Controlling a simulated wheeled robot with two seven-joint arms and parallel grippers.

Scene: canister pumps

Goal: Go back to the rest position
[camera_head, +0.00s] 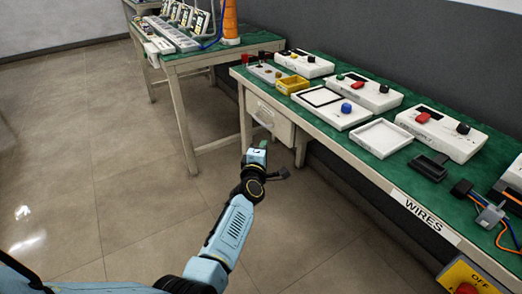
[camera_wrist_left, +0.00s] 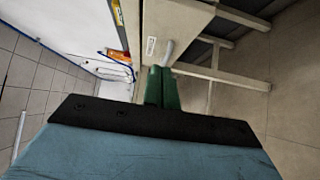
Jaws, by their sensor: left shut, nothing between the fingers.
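My left arm reaches up from the lower left of the head view. My left gripper (camera_head: 262,146) is over the floor, in front of the near side of the green-topped table (camera_head: 318,122) and apart from it. In the left wrist view its green fingers (camera_wrist_left: 162,88) are together with nothing between them. A drawer box (camera_wrist_left: 178,28) under a table shows just beyond the fingers there. My right gripper is in neither view.
The table holds several white boxes with knobs, a yellow bin (camera_head: 292,84), a white tray (camera_head: 381,138) and a black tray (camera_head: 429,167). A "WIRES" label (camera_head: 425,214) is on its front edge. A second table (camera_head: 200,58) stands behind left. Open floor (camera_head: 110,190) lies left.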

